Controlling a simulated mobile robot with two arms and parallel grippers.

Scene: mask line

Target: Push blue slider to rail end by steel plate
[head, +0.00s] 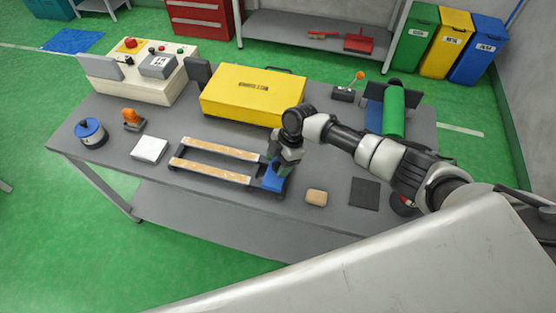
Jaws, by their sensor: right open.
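The rail (212,148) is a low frame with two parallel wood-topped strips, lying on the grey table. The blue slider (271,182) is at the rail's right end, partly hidden by my right gripper. My right gripper (277,172) is open and reaches down at the slider; whether it touches it I cannot tell. A flat dark grey square plate (365,194) lies to the right, beyond a tan block (316,197). My left gripper is not in view.
A yellow case (252,96) stands behind the rail. A white block (149,149), an orange-topped item (133,119) and a blue-topped round container (90,132) are to the left. The table's front strip is clear.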

